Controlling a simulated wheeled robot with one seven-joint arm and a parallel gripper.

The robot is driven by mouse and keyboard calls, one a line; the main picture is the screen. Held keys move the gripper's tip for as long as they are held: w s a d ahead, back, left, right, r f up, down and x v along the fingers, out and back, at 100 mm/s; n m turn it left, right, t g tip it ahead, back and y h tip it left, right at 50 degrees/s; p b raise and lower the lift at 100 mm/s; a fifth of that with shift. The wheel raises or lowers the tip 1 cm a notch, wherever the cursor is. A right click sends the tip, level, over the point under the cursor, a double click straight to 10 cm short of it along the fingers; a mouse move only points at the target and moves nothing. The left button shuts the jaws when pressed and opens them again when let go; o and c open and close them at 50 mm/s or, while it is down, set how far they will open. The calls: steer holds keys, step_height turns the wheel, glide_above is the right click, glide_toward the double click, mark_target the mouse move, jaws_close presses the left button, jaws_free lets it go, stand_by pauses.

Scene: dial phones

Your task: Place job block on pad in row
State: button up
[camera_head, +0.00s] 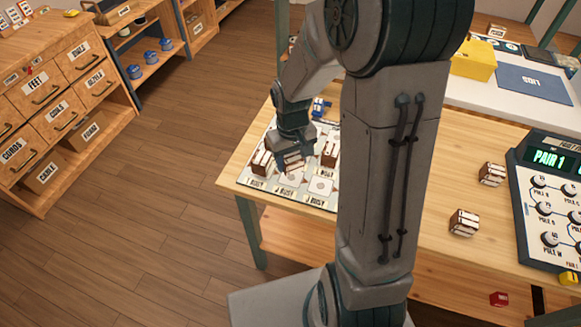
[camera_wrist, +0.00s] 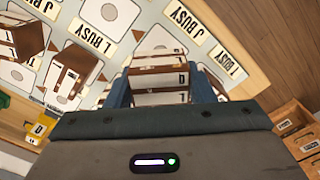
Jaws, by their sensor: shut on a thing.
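My gripper (camera_head: 291,152) is shut on a brown-and-white job block (camera_wrist: 158,80), which sits between its blue fingers in the wrist view. The held block is low over the pale pad board (camera_head: 245,179); I cannot tell whether it touches it. Two other job blocks stand on the board, one left of my gripper (camera_head: 261,162) and one right of it (camera_head: 329,155). In the wrist view an empty white pad (camera_wrist: 160,42) shows just beyond the held block, and another empty pad (camera_wrist: 107,14) lies to its left. Labels ending in BUSY run along the board's edge.
Two more brown-and-white blocks (camera_head: 491,174) (camera_head: 463,222) lie on the wooden table to the right. A dial panel (camera_head: 550,205) reading PAIR 1 stands at the right edge. A small blue item (camera_head: 321,107) is behind my gripper. My arm hides the table's middle.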

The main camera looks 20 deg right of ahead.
mark_target(291, 169)
steer(key=shift+a+f, duration=0.1)
steer(key=shift+f, duration=2)
steer(key=shift+f, duration=0.15)
steer(key=o, duration=1)
